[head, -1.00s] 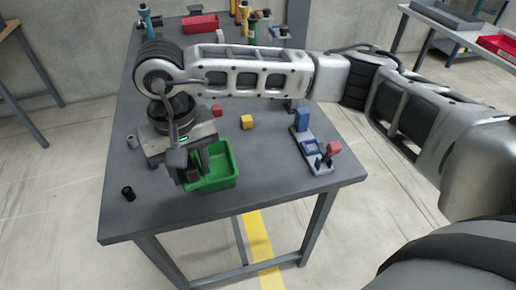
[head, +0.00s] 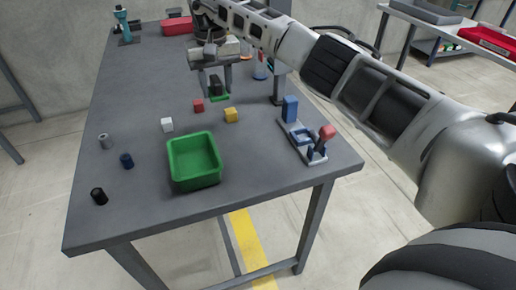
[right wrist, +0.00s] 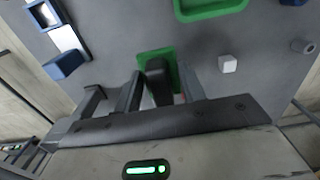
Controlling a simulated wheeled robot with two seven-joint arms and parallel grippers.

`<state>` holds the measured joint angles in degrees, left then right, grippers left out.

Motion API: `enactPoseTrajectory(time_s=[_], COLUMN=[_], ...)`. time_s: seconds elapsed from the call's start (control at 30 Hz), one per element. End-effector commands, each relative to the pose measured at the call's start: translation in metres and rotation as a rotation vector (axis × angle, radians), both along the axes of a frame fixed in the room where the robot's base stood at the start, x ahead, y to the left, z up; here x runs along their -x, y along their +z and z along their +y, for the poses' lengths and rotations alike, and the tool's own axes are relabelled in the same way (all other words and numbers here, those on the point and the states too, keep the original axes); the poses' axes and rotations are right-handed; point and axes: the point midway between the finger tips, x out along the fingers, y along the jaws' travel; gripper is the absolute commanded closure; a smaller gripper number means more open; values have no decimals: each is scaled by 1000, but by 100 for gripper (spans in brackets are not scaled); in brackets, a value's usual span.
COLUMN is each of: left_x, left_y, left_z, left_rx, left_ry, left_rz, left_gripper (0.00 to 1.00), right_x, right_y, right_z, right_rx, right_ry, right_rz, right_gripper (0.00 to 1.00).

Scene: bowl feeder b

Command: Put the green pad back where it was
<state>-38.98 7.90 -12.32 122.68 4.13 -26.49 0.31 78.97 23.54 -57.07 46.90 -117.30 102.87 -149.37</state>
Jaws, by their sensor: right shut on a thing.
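The green pad (head: 219,98) is at my right gripper (head: 216,90), past the small cubes on the table. In the right wrist view the pad (right wrist: 145,58) shows as a green rectangle with a dark upright block on its middle. My right gripper's fingers stand either side of that block, shut on it, so it seems to be the pad's grip. I cannot tell whether the pad is clear of the tabletop. My left gripper is not in view.
An open green bin (head: 193,161) stands nearer on the grey table (head: 240,198). Red (head: 198,105), yellow (head: 231,115) and white (head: 167,125) cubes lie between. Small cylinders are at left. A blue-and-red fixture (head: 304,140) is at right.

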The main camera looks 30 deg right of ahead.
Motion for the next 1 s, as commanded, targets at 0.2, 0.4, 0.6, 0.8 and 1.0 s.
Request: enactPoseTrajectory(time_s=[0.2, 0.4, 0.6, 0.8, 1.0], left_x=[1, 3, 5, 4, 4], left_y=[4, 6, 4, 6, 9], left_z=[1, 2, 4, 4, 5], left_rx=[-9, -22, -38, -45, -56], left_ry=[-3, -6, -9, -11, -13], left_rz=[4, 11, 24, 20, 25], left_gripper=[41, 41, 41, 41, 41], right_x=[36, 76, 103, 113, 118], right_y=[-16, -35, -71, -86, -111], right_z=[-13, -27, -35, -38, -39], right_rx=[2, 3, 3, 1, -1], right_ry=[-1, -3, -3, -2, -4], right_rz=[4, 6, 5, 2, 5], right_gripper=[81, 81, 81, 81, 81])
